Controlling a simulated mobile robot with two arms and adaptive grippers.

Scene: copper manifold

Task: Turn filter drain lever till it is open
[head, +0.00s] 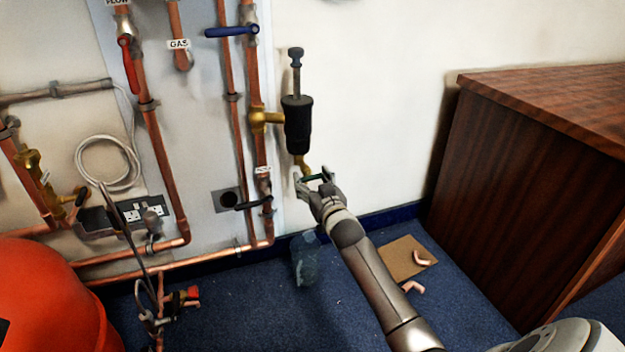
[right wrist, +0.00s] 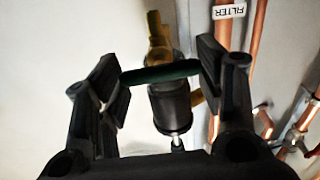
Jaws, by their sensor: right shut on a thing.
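The black filter (head: 297,125) hangs upright on a brass fitting beside the copper pipes. A brass drain (head: 301,162) comes out of its lower end. The dark green drain lever (head: 316,178) lies crosswise below it, and in the right wrist view the lever (right wrist: 160,73) spans from one finger to the other. My right gripper (head: 313,177) is shut on the lever, with a finger at each end. The right wrist view also shows the filter body (right wrist: 170,108) behind the lever. My left gripper is not in view.
A clear bottle (head: 305,260) stands on the blue floor below the filter. A wooden cabinet (head: 520,160) stands at the right. A cardboard piece (head: 408,258) and copper elbows lie on the floor. A red tank (head: 50,300) is at the lower left.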

